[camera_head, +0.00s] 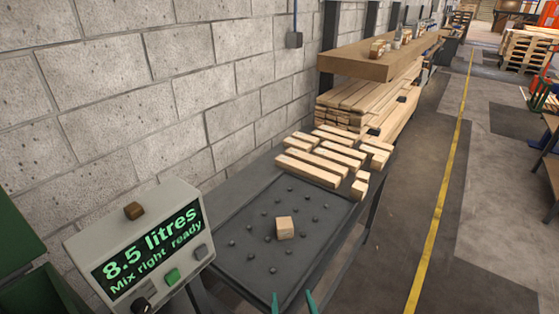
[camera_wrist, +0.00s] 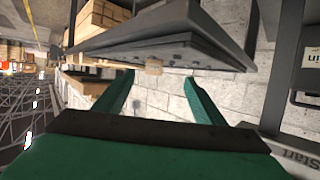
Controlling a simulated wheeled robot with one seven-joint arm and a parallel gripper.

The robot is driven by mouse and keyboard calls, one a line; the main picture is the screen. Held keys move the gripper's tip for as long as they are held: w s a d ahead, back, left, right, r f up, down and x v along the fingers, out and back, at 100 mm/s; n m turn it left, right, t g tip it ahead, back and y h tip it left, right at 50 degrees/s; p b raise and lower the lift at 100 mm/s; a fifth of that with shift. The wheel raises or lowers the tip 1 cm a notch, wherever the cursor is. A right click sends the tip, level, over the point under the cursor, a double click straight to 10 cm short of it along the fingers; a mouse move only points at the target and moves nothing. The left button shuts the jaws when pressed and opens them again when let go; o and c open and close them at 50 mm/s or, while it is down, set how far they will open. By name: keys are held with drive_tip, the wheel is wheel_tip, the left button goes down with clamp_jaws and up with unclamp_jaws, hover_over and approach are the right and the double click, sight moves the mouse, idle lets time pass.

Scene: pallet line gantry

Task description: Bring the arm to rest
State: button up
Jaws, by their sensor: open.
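My gripper (camera_head: 292,301) shows as two green fingertips at the bottom edge of the head view, over the near end of a dark studded table (camera_head: 235,243). In the wrist view, the two green fingers of my gripper (camera_wrist: 159,82) stand wide apart with nothing between them. A small pale wooden block (camera_head: 285,228) sits alone among the studs, beyond the fingertips. Most of my arm is out of the head view.
A display box (camera_head: 140,245) reading "8.5 litres, Mix right ready" stands at the left, with a brown block (camera_head: 134,210) on top. Several timber pieces (camera_head: 315,166) lie at the table's far end. A block wall (camera_head: 130,110) runs along the left. Floor (camera_head: 400,200) right of the table is clear.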

drive_tip(key=s+a+f+m+h, duration=0.1)
drive_tip(key=s+f, duration=0.2)
drive_tip(key=s, duration=0.5)
drive_tip(key=s+f+m+h, duration=0.1)
drive_tip(key=s+f, duration=0.2)
drive_tip(key=s, duration=0.5)
drive_tip(key=s+a+r, duration=0.1)
drive_tip(key=s+r, duration=0.1)
drive_tip(key=s, duration=0.5)
drive_tip(key=s+a+r+n+t, duration=0.1)
drive_tip(key=s+r, duration=0.1)
drive_tip(key=s, duration=0.5)
drive_tip(key=shift+s+a+r+y, duration=0.2)
drive_tip(key=shift+s+r+y, duration=0.1)
